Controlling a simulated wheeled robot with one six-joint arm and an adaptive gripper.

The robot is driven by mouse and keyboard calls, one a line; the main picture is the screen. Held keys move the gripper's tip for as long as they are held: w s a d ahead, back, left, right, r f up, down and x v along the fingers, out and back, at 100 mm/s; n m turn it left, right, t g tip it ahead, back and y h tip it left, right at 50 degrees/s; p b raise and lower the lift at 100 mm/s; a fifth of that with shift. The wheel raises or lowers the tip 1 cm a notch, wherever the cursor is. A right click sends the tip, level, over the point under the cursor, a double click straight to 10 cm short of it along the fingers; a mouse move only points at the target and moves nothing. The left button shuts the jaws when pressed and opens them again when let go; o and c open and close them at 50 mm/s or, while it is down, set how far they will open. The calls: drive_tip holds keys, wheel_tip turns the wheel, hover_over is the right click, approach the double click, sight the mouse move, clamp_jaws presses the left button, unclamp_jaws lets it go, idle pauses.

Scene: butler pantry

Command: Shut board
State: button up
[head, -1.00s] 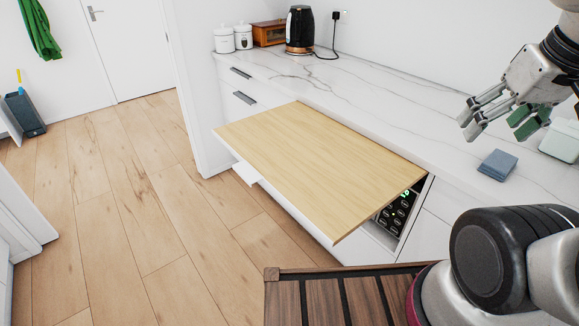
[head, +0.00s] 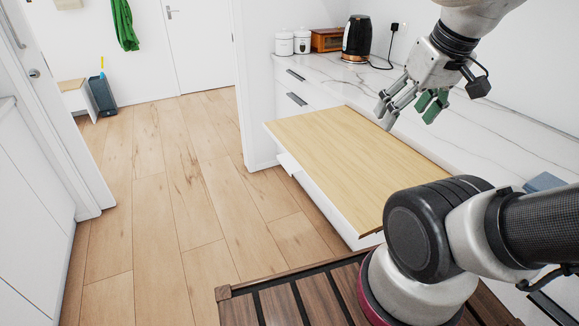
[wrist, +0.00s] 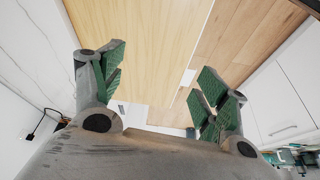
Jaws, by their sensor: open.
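The board (head: 345,160) is a pale wooden pull-out panel below the marble counter. It sticks out from the cabinet front over the floor. My arm hides its near right corner in the head view. In the wrist view the board (wrist: 140,45) fills the upper middle, beyond my fingers. My gripper (head: 408,112) is open and empty, above the counter and the board's inner edge, with its fingers pointing down. It looks apart from the board. The open green-padded fingers also show in the wrist view (wrist: 160,95).
The marble counter (head: 470,115) holds a black kettle (head: 356,39), two white canisters (head: 293,43), a wooden box (head: 326,39) and a blue-grey cloth (head: 543,182). Drawers with dark handles (head: 297,98) are below. Open wooden floor (head: 180,190) lies to the left.

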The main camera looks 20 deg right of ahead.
drive_tip(key=w+a+f+n, duration=0.1)
drive_tip(key=w+a+f+g, duration=0.1)
drive_tip(key=a, duration=0.1)
drive_tip(key=w+a+f+n+g, duration=0.1)
drive_tip(key=a, duration=0.1)
drive_tip(key=shift+f+n, duration=0.2)
drive_tip(key=shift+n, duration=0.1)
drive_tip(key=c, duration=1)
drive_tip(key=w+a+f+n, duration=0.1)
drive_tip(key=w+a+g, duration=0.1)
drive_tip(key=a, duration=0.1)
drive_tip(key=w+a+f+n+g, duration=0.1)
drive_tip(key=w+a, duration=0.1)
drive_tip(key=shift+f+n, duration=0.3)
drive_tip(key=shift+f, duration=0.05)
clamp_jaws()
drive_tip(key=w+a+f+n+h, duration=0.2)
drive_tip(key=w+a+f+n, duration=0.4)
drive_tip(key=a, duration=0.3)
drive_tip(key=w+a+f+n+h, duration=0.2)
drive_tip(key=w+a+f+n, duration=0.1)
drive_tip(key=w+a+n, duration=0.6)
drive_tip(key=s+d+f, duration=0.1)
drive_tip(key=d+f, duration=0.6)
drive_tip(key=f, duration=0.2)
drive_tip(key=shift+s+f, duration=0.15)
drive_tip(key=shift+f, duration=0.1)
